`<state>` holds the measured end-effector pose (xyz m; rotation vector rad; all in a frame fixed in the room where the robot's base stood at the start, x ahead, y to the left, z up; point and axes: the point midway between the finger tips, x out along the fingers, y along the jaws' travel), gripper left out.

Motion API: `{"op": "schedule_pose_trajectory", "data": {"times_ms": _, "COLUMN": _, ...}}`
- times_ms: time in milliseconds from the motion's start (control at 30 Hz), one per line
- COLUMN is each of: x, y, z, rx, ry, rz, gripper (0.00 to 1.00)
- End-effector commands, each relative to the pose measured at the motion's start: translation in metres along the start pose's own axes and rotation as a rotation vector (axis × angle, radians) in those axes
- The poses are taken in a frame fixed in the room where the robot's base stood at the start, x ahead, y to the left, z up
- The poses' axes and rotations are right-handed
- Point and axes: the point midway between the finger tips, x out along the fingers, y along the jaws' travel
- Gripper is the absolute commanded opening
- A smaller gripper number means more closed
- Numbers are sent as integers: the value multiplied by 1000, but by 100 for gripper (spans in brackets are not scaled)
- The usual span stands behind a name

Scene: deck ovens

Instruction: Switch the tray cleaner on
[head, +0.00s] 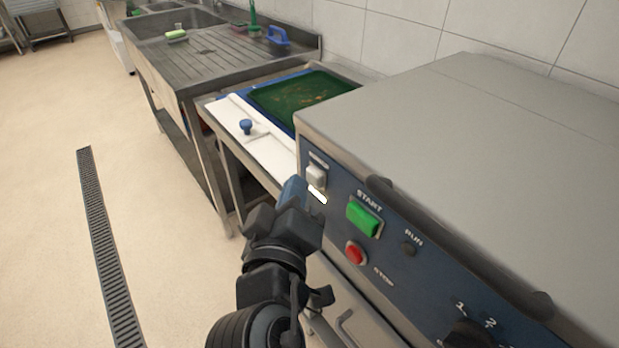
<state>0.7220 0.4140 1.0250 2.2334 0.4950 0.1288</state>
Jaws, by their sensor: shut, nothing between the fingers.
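The tray cleaner (470,110) is a grey machine at the right with a dark blue control panel (400,262). On the panel are a pale rocker-like switch (316,177), a green START button (363,217), a red STOP button (356,253) and a dark RUN lamp (408,248). The label above the pale switch is too small to read. My gripper (296,190) is shut and empty. Its tips are close to the panel's left end, just left of and below the pale switch. I cannot tell whether they touch the panel.
A green tray (310,93) lies on the infeed left of the machine, near a blue knob (246,126). A rotary dial (468,335) is low on the panel. A steel sink counter (190,58) stands behind.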

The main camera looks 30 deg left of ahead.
Motion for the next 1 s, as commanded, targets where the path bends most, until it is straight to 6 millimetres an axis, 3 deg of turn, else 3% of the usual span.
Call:
{"op": "schedule_pose_trajectory", "data": {"times_ms": 500, "x": -33, "y": -25, "z": -23, "rx": -1, "ry": 2, "rz": -1, "gripper": 0}}
{"op": "schedule_pose_trajectory", "data": {"times_ms": 1000, "x": -37, "y": -27, "z": -27, "rx": 1, "ry": 1, "rz": -1, "gripper": 0}}
